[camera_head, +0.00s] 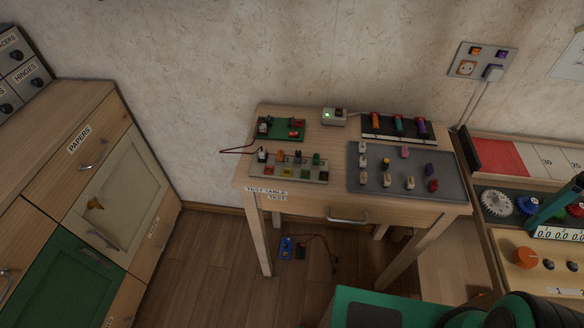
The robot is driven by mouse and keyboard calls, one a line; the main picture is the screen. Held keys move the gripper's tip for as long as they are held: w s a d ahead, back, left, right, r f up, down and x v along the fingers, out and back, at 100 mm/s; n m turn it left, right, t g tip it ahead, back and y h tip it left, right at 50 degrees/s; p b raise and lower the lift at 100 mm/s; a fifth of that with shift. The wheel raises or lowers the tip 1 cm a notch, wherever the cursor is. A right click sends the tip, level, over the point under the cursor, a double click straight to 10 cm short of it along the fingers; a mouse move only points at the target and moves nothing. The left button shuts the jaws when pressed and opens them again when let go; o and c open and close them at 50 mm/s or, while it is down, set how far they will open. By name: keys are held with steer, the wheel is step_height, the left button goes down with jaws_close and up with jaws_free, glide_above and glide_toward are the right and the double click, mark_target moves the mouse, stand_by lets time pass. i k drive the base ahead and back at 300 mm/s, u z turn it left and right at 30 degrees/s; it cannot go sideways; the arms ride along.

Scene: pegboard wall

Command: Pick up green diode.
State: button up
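A small green upright part (316,158), which looks like the green diode, stands at the right end of a row on a pale grey board (258,176) on the test table (300,196). White, orange and dark parts stand to its left in the same row. A teal-green piece (399,124) also lies in a black rack (372,132) at the back of the table; I cannot tell its kind. My gripper is not in view. Dark, rounded shapes at the lower right look like parts of my arm, well apart from the table top.
A grey mat (360,181) with several small parts covers the table's right side. A green circuit board (267,134) and a white box (334,117) stand behind. Cabinets (135,190) stand left; a workbench (530,250) stands right. Red and dark wires lie on the floor.

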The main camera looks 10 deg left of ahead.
mark_target(316, 158)
steer(key=k, duration=0.5)
steer(key=u, duration=0.45)
steer(key=i, duration=0.6)
steer(key=u, duration=0.3)
